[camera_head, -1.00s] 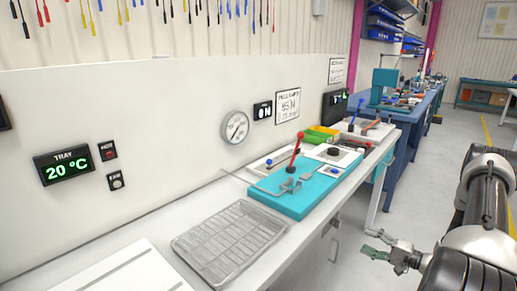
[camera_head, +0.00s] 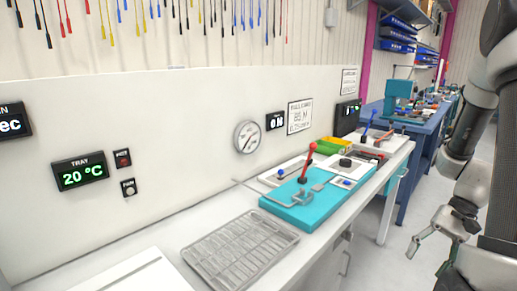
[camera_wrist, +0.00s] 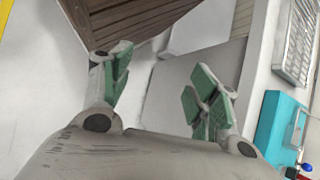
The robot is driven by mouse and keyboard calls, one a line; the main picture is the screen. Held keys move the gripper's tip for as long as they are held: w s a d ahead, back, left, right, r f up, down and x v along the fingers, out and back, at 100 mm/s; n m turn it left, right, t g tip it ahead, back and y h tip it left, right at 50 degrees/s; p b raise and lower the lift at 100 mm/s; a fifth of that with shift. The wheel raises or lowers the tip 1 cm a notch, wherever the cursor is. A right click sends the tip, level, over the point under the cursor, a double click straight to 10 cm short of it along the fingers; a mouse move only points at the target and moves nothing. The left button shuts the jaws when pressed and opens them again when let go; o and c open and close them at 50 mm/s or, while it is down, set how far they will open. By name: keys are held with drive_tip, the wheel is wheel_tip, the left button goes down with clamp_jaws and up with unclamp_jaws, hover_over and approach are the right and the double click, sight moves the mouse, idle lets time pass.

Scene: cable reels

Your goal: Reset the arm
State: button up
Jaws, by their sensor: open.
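My gripper (camera_head: 428,250) is at the lower right in the head view, beside the front of the white bench and over the aisle floor. In the wrist view my gripper (camera_wrist: 163,78) shows two green-padded fingers spread well apart. Nothing is between them, so it is open and empty. My arm rises above it along the right edge of the head view. One finger is partly hidden by my arm in the head view.
The white bench (camera_head: 165,236) holds a wire-grid tray (camera_head: 240,248) and a turquoise fixture (camera_head: 305,211) with a red lever. A blue bench (camera_head: 418,127) stands behind. A brown slatted object (camera_wrist: 140,18) is close in the wrist view. Floor beside the bench is partly clear.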

drive_tip(key=s+a+r+n+t+h, duration=0.2)
drive_tip(key=a+r+n+t+h, duration=0.1)
drive_tip(key=r, duration=0.7)
drive_tip(key=s+a+r+n+t+h, duration=0.3)
drive_tip(key=r+n+t, duration=0.1)
drive_tip(key=r, duration=0.7)
drive_tip(key=shift+r+n+h, duration=0.2)
drive_tip(key=shift+n+h, duration=0.2)
drive_tip(key=shift+n, duration=0.1)
